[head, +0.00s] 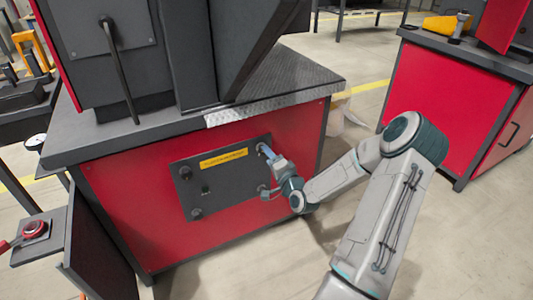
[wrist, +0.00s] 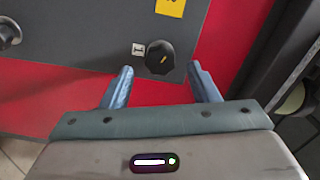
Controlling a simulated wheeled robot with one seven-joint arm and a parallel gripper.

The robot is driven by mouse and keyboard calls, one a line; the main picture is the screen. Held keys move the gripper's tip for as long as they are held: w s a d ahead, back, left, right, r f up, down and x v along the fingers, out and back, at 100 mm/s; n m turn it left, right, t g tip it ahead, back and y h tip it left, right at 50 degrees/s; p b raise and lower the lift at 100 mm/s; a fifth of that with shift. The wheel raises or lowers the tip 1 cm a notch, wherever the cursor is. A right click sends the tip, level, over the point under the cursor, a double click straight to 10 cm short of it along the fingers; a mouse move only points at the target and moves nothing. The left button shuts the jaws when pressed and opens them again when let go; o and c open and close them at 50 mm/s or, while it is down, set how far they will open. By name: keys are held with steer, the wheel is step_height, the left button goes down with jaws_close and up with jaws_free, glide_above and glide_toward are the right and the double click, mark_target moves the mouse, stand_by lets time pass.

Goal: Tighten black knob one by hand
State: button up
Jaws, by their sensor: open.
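Black knob one (wrist: 160,57) is round, with a pale mark on its face, and sits on the dark grey panel (wrist: 75,40). A small white label (wrist: 138,49) beside it appears to read 1. In the wrist view my gripper (wrist: 160,70) is open, its two bluish fingers apart with the knob in line with the gap, near their tips. I see no clear contact. In the head view my gripper (head: 268,153) is at the panel's upper right corner and partly hides the knob there.
Other black knobs sit at the panel's upper left (head: 185,172), lower left (head: 196,213) and lower right (head: 263,191). A yellow label (head: 224,158) is on the panel. The dark metal worktop (head: 285,75) overhangs above. Open floor lies to the right.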

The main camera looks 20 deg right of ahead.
steer(key=s+p, duration=0.1)
steer(key=s, duration=0.9)
steer(key=shift+s+d, duration=0.25)
steer(key=shift+s, duration=0.1)
steer(key=shift+p, duration=0.3)
